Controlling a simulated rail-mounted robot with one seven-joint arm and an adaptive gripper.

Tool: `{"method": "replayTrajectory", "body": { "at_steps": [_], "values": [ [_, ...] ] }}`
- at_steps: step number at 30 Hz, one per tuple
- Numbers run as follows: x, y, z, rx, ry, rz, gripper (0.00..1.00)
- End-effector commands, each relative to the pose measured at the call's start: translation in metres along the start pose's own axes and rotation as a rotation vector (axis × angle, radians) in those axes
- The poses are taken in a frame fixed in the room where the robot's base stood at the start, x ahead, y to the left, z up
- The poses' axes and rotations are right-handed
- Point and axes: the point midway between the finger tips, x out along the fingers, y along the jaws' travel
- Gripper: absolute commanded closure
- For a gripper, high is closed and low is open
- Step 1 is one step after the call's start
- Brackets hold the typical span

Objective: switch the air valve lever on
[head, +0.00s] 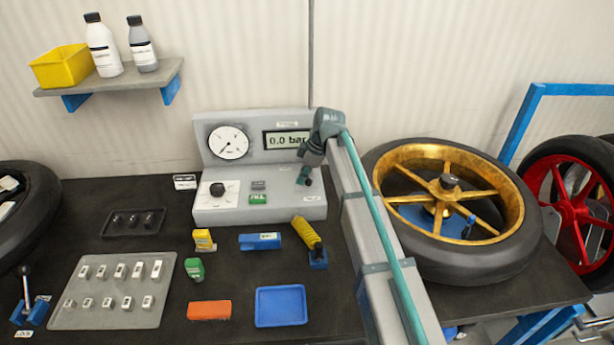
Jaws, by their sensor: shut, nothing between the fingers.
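A lever with a dark knob (26,271) stands nearly upright on a blue block (30,314) at the front left of the bench. Small labels lie beside it, too small to read; I take this for the air valve lever. My gripper (304,181) is shut and empty, in front of the right part of the grey gauge console (217,206), far to the right of the lever. The arm hides part of the console's right side. The console's display (287,139) reads 0.0 bar, and its round dial gauge (229,142) is beside it.
A gold-rimmed wheel (401,163) stands right of my arm. A grey tray of several small parts (75,316) lies near the lever. A blue tray (281,306), an orange block (209,310) and a yellow coiled piece (306,232) lie mid-bench. A tyre (40,215) is at left.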

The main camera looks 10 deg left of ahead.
Motion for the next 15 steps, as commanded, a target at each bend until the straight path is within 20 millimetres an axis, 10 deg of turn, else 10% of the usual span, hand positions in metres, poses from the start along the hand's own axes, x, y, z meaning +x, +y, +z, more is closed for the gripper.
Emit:
{"method": "replayTrajectory", "body": {
  "at_steps": [15],
  "values": [
    [-0.004,-0.0013,0.0115,0.001,-0.002,0.0,1.0]
  ]
}}
